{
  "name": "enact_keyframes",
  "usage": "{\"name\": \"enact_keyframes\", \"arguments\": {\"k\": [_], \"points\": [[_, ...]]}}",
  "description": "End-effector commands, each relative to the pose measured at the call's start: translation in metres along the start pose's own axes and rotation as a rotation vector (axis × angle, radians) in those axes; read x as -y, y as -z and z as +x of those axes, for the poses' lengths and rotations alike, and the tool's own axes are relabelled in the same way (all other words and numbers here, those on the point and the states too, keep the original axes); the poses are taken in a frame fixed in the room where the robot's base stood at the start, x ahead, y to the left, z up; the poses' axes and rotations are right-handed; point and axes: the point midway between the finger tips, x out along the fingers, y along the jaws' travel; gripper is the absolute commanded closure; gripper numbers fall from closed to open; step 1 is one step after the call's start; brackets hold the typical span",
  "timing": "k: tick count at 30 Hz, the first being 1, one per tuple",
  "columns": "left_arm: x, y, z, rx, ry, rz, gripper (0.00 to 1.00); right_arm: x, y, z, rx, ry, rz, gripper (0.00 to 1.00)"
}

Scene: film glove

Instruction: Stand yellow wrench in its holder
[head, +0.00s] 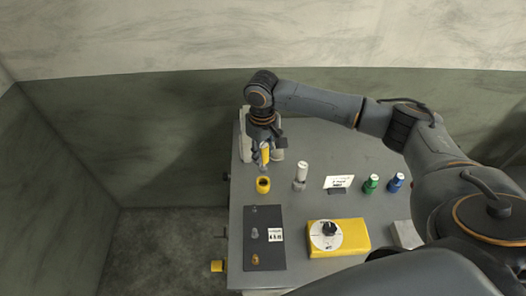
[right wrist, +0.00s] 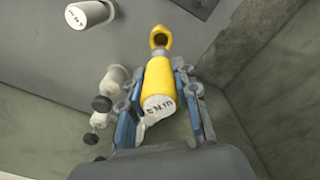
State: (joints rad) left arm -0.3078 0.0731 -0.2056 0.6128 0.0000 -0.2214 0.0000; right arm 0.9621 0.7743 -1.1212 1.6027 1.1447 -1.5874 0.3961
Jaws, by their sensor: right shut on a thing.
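The yellow wrench (head: 265,156) is upright in my right gripper (head: 264,163), at the far left part of the table. In the right wrist view its yellow handle (right wrist: 158,76) with a pale, lettered end lies between the blue-sided fingers (right wrist: 164,85). A yellow ring-shaped holder (head: 263,186) with a dark opening stands on the table just in front of the gripper. It also shows in the right wrist view (right wrist: 160,36), in line with the wrench's narrow grey end. I cannot tell whether the two touch. My left gripper is out of view.
A white-capped cylinder (head: 300,176) stands right of the holder. Pale cylinders (head: 276,143) stand close behind the gripper. A dark panel (head: 264,222), a yellow dial box (head: 350,239), a sign (head: 339,183), and green (head: 371,184) and blue (head: 395,183) bottles occupy the table (head: 310,210).

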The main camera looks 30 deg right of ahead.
Motion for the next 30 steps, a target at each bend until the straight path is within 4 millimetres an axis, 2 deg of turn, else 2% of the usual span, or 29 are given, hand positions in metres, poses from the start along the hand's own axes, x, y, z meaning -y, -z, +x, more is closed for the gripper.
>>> {"name": "enact_keyframes", "arguments": {"k": [8, 18, 30], "points": [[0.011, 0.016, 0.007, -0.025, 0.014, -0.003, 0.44, 0.0, 0.0, 0.02, 0.001, 0.0, 0.001, 1.0], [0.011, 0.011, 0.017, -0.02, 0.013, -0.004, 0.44, 0.0, 0.0, 0.051, 0.001, 0.0, 0.001, 1.0], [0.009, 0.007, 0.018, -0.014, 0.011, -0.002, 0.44, 0.0, 0.001, 0.057, -0.001, -0.001, 0.001, 1.0]]}}
